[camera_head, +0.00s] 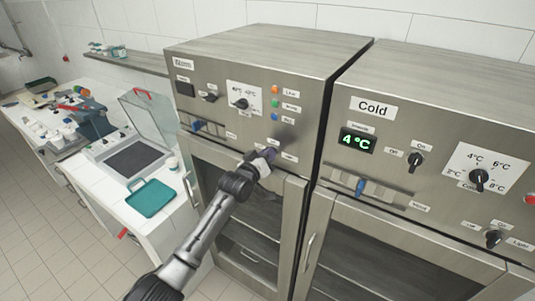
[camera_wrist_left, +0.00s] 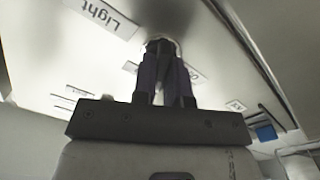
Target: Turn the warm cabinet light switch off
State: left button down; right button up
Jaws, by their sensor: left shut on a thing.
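The warm cabinet (camera_head: 255,135) is a steel unit with labelled controls on its front panel. My left gripper (camera_head: 266,157) is at the lower right of that panel, above the glass door. In the left wrist view its fingers (camera_wrist_left: 162,50) are shut on the dark light switch knob (camera_wrist_left: 160,43), whose body is mostly hidden between the fingertips. A "Light" label (camera_wrist_left: 103,17) sits beside the knob. The knob's off or on setting cannot be read. My right gripper is not in view.
The cold cabinet (camera_head: 395,110) stands close at the right, with its own knobs and a 4 °C display (camera_head: 357,141). Other warm controls include a temperature knob (camera_head: 241,103) and a blue slider (camera_head: 197,126). A white bench with a teal tray (camera_head: 150,198) is at the left.

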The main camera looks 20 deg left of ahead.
pick_arm(q)
jog(key=n, duration=0.3)
jog(key=shift+n+p, duration=0.35)
jog(key=shift+n, duration=0.05)
jog(key=n, duration=0.3)
jog(key=shift+n+p, duration=0.3)
jog(key=shift+p, duration=0.1)
jog(key=n+p, duration=0.1)
jog(key=n, duration=0.2)
jog(key=shift+a+f, duration=0.1)
jog(key=shift+n, duration=0.8)
jog(key=shift+f, duration=0.1)
jog(key=c, duration=1.2)
grip_release()
jog(key=shift+o, duration=0.2)
